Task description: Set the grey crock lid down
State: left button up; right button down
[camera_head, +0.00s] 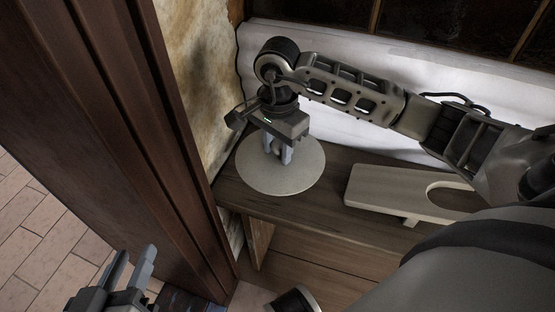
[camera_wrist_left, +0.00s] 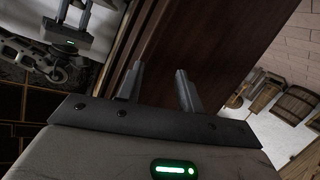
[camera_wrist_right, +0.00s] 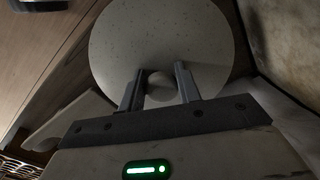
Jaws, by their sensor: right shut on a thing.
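The grey crock lid (camera_head: 292,181) is a flat, pale, round disc at the left end of the wooden shelf top (camera_head: 345,215). I cannot tell whether it touches the wood or hangs just above it. My right gripper (camera_head: 278,156) points down over its middle, shut on its small round knob. In the right wrist view the lid (camera_wrist_right: 160,35) fills the top, with the knob (camera_wrist_right: 160,86) between the fingers of the gripper (camera_wrist_right: 159,75). My left gripper (camera_head: 135,256) is open and empty at the lower left, away from the lid; its parted fingers show in the left wrist view (camera_wrist_left: 158,80).
A pale wooden board with a round cut-out (camera_head: 390,189) lies right of the lid, with a gap between. A tall dark wooden post (camera_head: 140,120) stands to the left. A rough stained wall (camera_head: 200,70) and a white surface (camera_head: 345,135) close in behind the shelf.

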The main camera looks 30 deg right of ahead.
aim_at(277, 158)
jog(key=shift+w+d+f, duration=0.15)
jog(key=shift+w+f, duration=0.15)
jog(key=shift+f, duration=0.15)
notch_tip(277, 158, down, 3)
jog(key=shift+w+d+f+b, duration=0.1)
jog(key=shift+w+f+b, duration=0.1)
jog(key=shift+b, duration=0.7)
jog(key=shift+f, duration=0.1)
pick_arm(q)
jog(key=shift+w+d+r+n+t+h, duration=0.15)
jog(key=shift+w+r+n+t+h, duration=0.05)
jog(key=shift+r, duration=0.15)
jog(key=shift+w+d+r+n+t+h, duration=0.15)
jog(key=shift+r+n+t+h, duration=0.05)
jog(key=shift+r, duration=0.15)
pick_arm(e)
jog(key=c, duration=1)
grip_release()
